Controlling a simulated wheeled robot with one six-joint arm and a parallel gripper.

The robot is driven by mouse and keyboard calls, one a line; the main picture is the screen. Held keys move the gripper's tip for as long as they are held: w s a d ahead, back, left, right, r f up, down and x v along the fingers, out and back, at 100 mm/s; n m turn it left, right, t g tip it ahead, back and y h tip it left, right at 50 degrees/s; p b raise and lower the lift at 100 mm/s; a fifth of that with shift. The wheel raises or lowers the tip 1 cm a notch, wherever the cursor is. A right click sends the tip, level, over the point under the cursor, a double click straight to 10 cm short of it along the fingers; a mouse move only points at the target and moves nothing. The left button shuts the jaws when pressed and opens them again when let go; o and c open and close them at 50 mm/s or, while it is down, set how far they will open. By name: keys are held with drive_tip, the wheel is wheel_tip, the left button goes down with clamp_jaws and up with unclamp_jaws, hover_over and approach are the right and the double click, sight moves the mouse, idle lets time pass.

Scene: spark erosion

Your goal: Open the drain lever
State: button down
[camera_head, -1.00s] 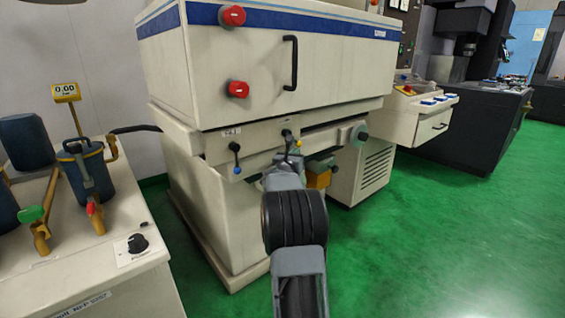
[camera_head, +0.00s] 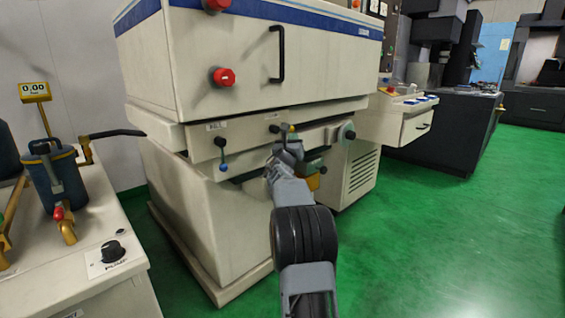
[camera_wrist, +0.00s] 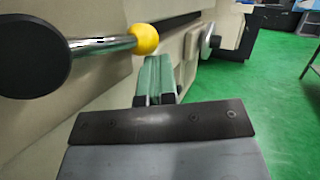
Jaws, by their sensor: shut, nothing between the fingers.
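Two levers sit on the front panel of the cream machine (camera_head: 240,60). One has a blue ball end (camera_head: 223,167) and hangs down from a dark hub (camera_head: 220,143). The other has a yellow ball (camera_head: 291,127) and a dark hub (camera_head: 274,129); I cannot read which is the drain lever. In the wrist view, the yellow ball (camera_wrist: 145,39) ends a chrome rod (camera_wrist: 100,45) pointing right from a black hub (camera_wrist: 32,55). My gripper (camera_head: 290,140) is shut and empty; its green fingers (camera_wrist: 158,66) are just below the yellow ball. Whether they touch is unclear.
A round dark knob (camera_head: 350,134) is on the panel to the right. Red buttons (camera_head: 222,77) and a black door handle (camera_head: 278,54) are above. A bench with a blue canister (camera_head: 55,182) stands at left. Green floor (camera_head: 430,230) is open at right.

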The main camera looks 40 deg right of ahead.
drive_tip(key=shift+a+r, duration=0.1)
drive_tip(key=shift+r, duration=0.4)
drive_tip(key=s+f+b, duration=0.4)
drive_tip(key=s+f, duration=0.2)
drive_tip(key=f, duration=0.7)
drive_tip(key=shift+s+f, duration=0.15)
drive_tip(key=shift+f, duration=0.05)
idle(0.4)
